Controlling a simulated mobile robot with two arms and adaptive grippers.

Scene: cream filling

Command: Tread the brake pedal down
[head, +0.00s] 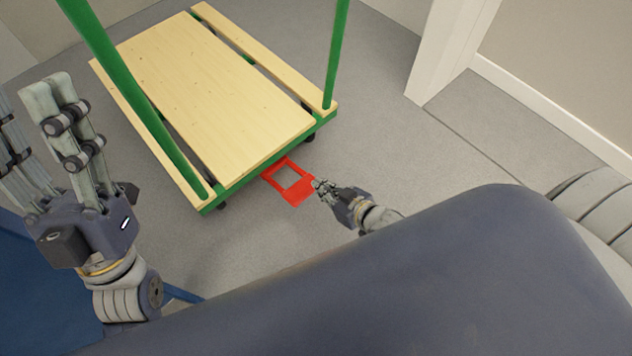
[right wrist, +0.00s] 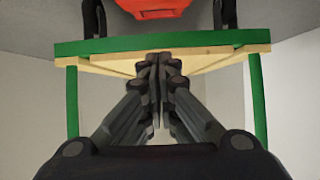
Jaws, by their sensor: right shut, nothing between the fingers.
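The red brake pedal (head: 297,193) is a flat frame with a square opening, sticking out low from the near end of the green and wooden cart (head: 215,90). My right gripper (head: 319,185) is shut and empty, with its fingertips at the pedal's right edge in the head view. Contact cannot be told. In the right wrist view, the shut fingertips (right wrist: 160,58) point towards the cart's end bar, and the red pedal (right wrist: 152,8) shows at the top edge. My left gripper (head: 22,100) is raised at the left, open and empty, partly cut off by the picture edge.
Green upright posts (head: 337,50) rise from the cart. Dark casters (head: 309,137) show under its near end. A white door frame (head: 445,50) and wall stand at the right. Grey floor (head: 390,150) is clear between cart and wall.

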